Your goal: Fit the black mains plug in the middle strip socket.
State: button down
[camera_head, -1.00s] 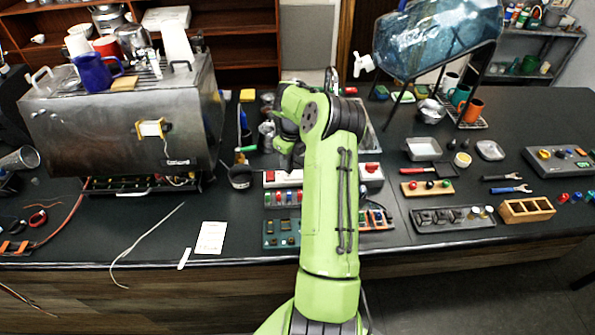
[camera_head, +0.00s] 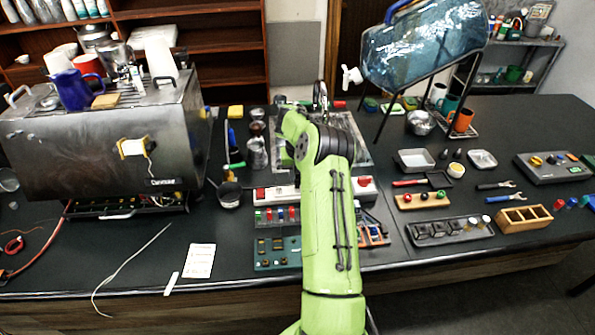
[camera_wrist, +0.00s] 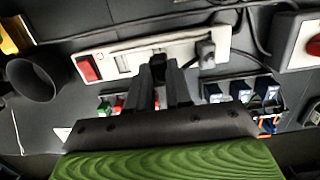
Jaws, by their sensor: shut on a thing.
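The white power strip (camera_wrist: 119,57) lies across the wrist view, with a red switch (camera_wrist: 88,69) at its left end. My gripper (camera_wrist: 158,78) is over the strip's middle, shut on a dark piece that looks like the black mains plug (camera_wrist: 158,66). The fingers and plug hide the middle socket, so I cannot tell whether the plug touches it. In the head view the strip's left end (camera_head: 274,193) shows, but my arm hides the gripper.
A black cup-like vessel (camera_wrist: 35,78) stands left of the strip; it also shows in the head view (camera_head: 229,194). A white box with a red button (camera_wrist: 298,40) lies to the right. Racks of small coloured parts (camera_head: 277,216) lie in front. Cables run behind the strip.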

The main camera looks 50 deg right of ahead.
jog(key=shift+f, duration=0.65)
jog(key=shift+r+b, duration=0.1)
jog(key=shift+b, duration=0.25)
jog(key=shift+f+b, duration=0.8)
jog(key=shift+b, duration=0.9)
dwell(1.0)
jog(key=c, duration=1)
grip_release()
jog(key=shift+o, duration=0.2)
jog(key=shift+r, duration=0.1)
notch_tip(320, 180, up, 16)
jog(key=s+a+p, duration=0.1)
jog(key=p, duration=0.1)
jog(key=shift+s+a+f, duration=0.15)
jog(key=shift+s+f, duration=0.05)
